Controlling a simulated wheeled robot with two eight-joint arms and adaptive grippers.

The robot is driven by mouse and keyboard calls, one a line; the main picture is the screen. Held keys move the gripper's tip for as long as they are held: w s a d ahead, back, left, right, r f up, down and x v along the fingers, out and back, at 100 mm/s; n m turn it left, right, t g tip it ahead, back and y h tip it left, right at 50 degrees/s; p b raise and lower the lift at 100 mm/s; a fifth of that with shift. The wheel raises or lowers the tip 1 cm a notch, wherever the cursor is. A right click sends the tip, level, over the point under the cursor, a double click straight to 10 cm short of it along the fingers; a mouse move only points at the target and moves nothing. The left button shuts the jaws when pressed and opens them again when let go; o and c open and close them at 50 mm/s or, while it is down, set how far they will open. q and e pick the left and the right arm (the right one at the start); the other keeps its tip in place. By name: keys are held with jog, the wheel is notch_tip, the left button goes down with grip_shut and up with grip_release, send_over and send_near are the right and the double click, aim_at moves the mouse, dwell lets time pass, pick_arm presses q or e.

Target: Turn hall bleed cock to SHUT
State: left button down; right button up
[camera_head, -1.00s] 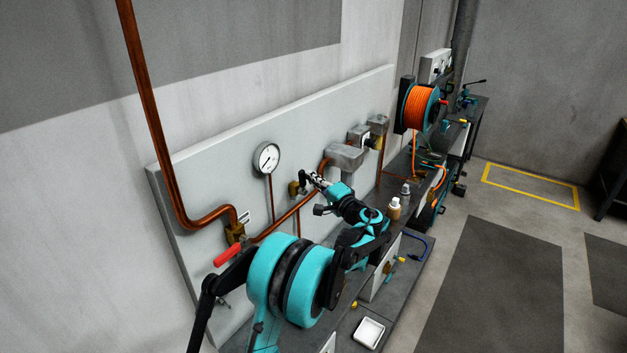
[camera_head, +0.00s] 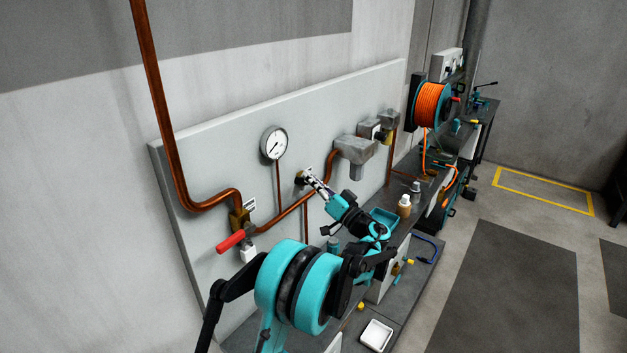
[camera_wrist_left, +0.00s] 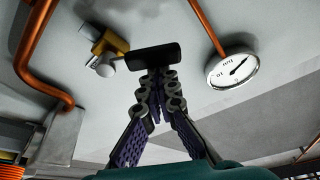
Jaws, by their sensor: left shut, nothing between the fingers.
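A small brass cock with a black bar handle (camera_wrist_left: 153,57) sits on the copper pipework of the white wall panel, left of the gauge in the left wrist view. Its brass body (camera_wrist_left: 105,42) is to the left of the handle. My left gripper (camera_wrist_left: 155,78) is shut and empty, its fingertips right at the handle; I cannot tell if they touch. In the head view the left gripper (camera_head: 311,181) reaches the dark handle (camera_head: 299,180) and hides part of the cock. Another valve with a red lever (camera_head: 231,241) is farther left. No readable name shows on either valve. My right gripper is out of view.
A round gauge (camera_head: 274,143) hangs above the pipe (camera_head: 291,210). Grey boxes (camera_head: 354,148) are to the right. Bottles (camera_head: 404,206), a blue tray (camera_head: 386,217) and a white tray (camera_head: 376,334) are on the bench below. An orange hose reel (camera_head: 430,104) is beyond.

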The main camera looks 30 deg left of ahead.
aim_at(302, 184)
pick_arm(q)
jog(key=n+g, duration=0.1)
jog(key=n, duration=0.1)
jog(key=s+f+n+g+b, duration=0.1)
jog(key=n, duration=0.1)
jog(key=f+n+g, duration=0.1)
jog(key=n, duration=0.1)
jog(key=shift+s+y+b, duration=0.15)
jog(key=shift+y+b, duration=0.25)
jog(key=shift+s+f, duration=0.1)
jog(key=shift+f, duration=0.2)
jog(key=shift+r, duration=0.4)
jog(key=d+p, duration=0.3)
jog(key=d, duration=0.6)
jog(key=shift+s+d, duration=0.2)
jog(key=shift+s, duration=0.2)
